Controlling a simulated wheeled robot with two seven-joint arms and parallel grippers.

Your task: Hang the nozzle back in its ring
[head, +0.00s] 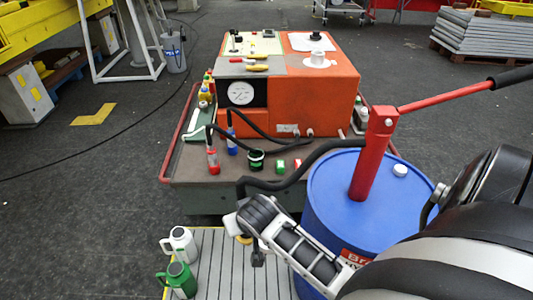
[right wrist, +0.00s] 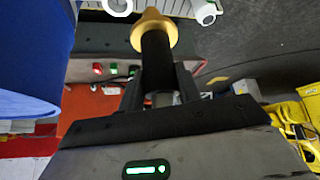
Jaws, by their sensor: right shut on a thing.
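My right gripper (head: 255,252) reaches in from the right, in front of the blue drum (head: 335,195). It is shut on the nozzle, whose brass collar (head: 243,239) shows beside the fingers. In the right wrist view, the nozzle's black grip and brass collar (right wrist: 154,34) stand between the fingers of the gripper (right wrist: 160,82). A black hose (head: 290,180) runs from the red hand pump (head: 374,150) on the drum down toward the gripper. I cannot make out the ring; my arm covers the drum's right side. My left gripper is out of view.
An orange machine (head: 330,95) stands on a cart (head: 190,165) behind, with bottles and small cans along its front. White (head: 180,243) and green (head: 178,280) jugs stand on a slatted platform (head: 222,265) at lower left. The floor at left is mostly clear.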

